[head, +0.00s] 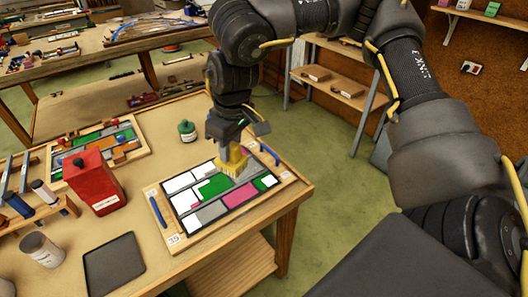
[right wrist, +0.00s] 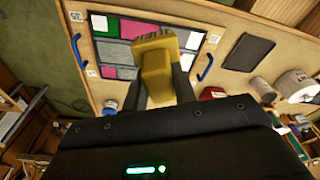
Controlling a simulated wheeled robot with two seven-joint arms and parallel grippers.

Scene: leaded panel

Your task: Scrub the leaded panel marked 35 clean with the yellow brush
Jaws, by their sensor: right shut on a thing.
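The leaded panel marked 35 (head: 211,211) lies on the wooden table, with white, green, pink and grey panes in dark lines. Its board has a blue handle at each side, and the 35 label is at its near left corner. My right gripper (head: 232,148) is shut on the yellow brush (head: 233,161) over the far middle of the panel. The brush's bristles are at or just above the panes; I cannot tell if they touch. In the right wrist view the yellow brush (right wrist: 156,66) sits between the fingers and hides part of the panel (right wrist: 116,54). My left gripper is not in view.
A red can (head: 97,180) and a second panel (head: 120,142) stand left of the panel. A green bottle (head: 187,131) is behind it. A dark tray (head: 114,265) and a grey jar (head: 41,249) lie at the near left. Open floor is right of the table.

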